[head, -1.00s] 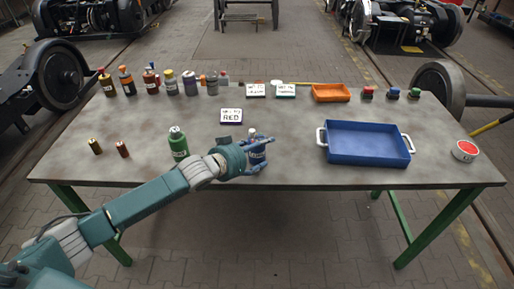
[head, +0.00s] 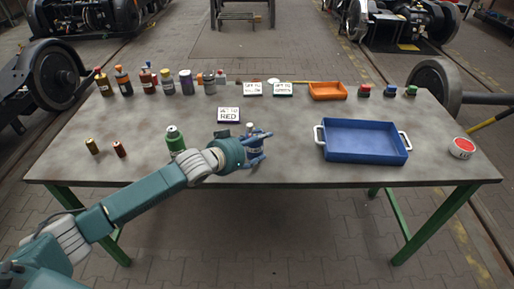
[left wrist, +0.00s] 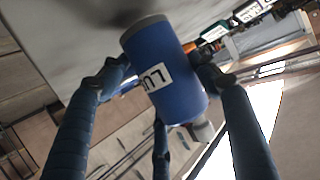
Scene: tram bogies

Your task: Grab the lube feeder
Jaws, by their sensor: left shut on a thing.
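The lube feeder is a blue bottle (head: 253,150) near the front middle of the table, mostly covered by my gripper in the head view. In the left wrist view the blue bottle (left wrist: 168,70) fills the middle, with a white label whose visible letters start "LU". My left gripper (head: 258,146) is shut on it, with dark blue fingers on both sides of the bottle in the left wrist view (left wrist: 160,80). A dark shadow lies on the table by its grey end. I cannot tell whether it touches the table. My right gripper is not in view.
A green bottle (head: 175,140) stands left of my gripper. A blue tray (head: 365,156) with white handles is to the right. A small sign (head: 229,115) reading "RED" is behind. Several bottles line the back left. An orange tray (head: 327,97) is at the back. The front edge is clear.

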